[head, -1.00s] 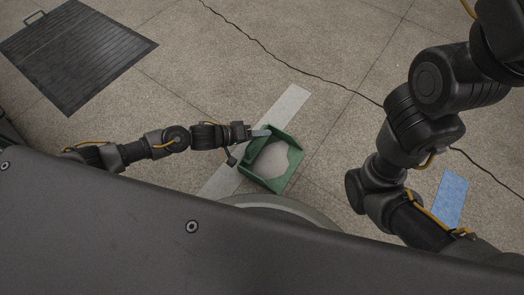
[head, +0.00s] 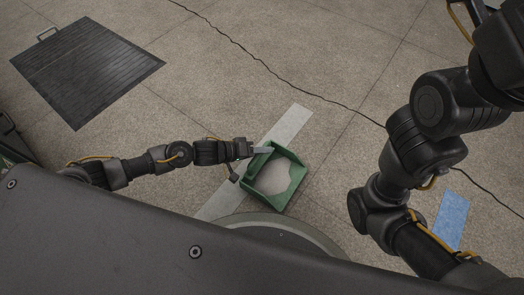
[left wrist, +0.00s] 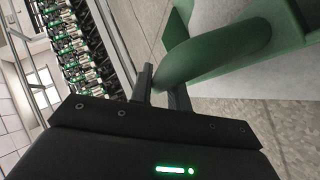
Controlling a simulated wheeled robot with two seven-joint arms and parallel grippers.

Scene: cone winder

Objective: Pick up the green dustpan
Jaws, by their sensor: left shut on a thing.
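The green dustpan (head: 297,170) shows in the middle of the head view, its open tray facing up, with a pale grey patch inside it. My left gripper (head: 262,150) reaches in from the left and is shut at the dustpan's upper left edge. In the left wrist view a thick rounded green part of the dustpan (left wrist: 215,55) runs between the two dark fingers (left wrist: 162,88). I cannot tell whether the dustpan touches the floor. My right arm is at the right of the head view; its gripper is out of view.
A pale grey strip (head: 288,123) on the floor passes under the dustpan. A dark ribbed mat (head: 87,70) lies at the upper left and a blue patch (head: 451,219) at the right. A thin dark crack or cable crosses the floor. Green-lit machinery (left wrist: 80,50) shows in the wrist view.

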